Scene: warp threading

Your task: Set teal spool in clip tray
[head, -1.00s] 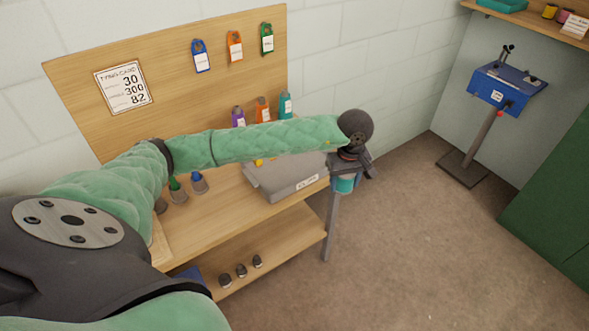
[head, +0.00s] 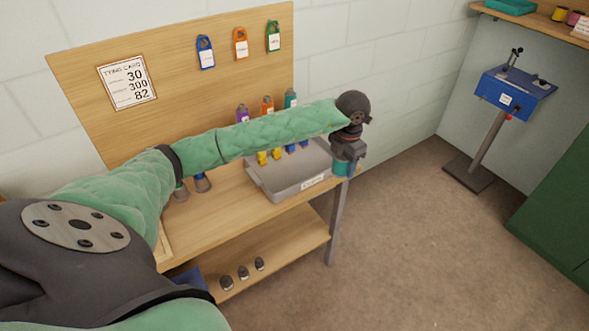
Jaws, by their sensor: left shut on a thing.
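My left gripper (head: 345,152) is shut on a teal spool (head: 341,168) and points down at the right end of the workbench. The spool's upper part is hidden by the fingers. It hangs just right of the grey tray (head: 284,191), close to its right edge; I cannot tell whether they touch. The tray lies on the bench top with a small white label on its front that is too small to read. Yellow clips (head: 263,157) and blue clips (head: 290,147) show at its back, partly hidden by my left arm. My right gripper is out of view.
Purple, orange and teal bottles (head: 290,97) stand behind my arm. Tags and a tying card (head: 128,82) hang on the backboard. Several small dark items (head: 243,272) sit on the lower shelf (head: 290,248). A blue stand (head: 515,90) is at the right; the floor between is clear.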

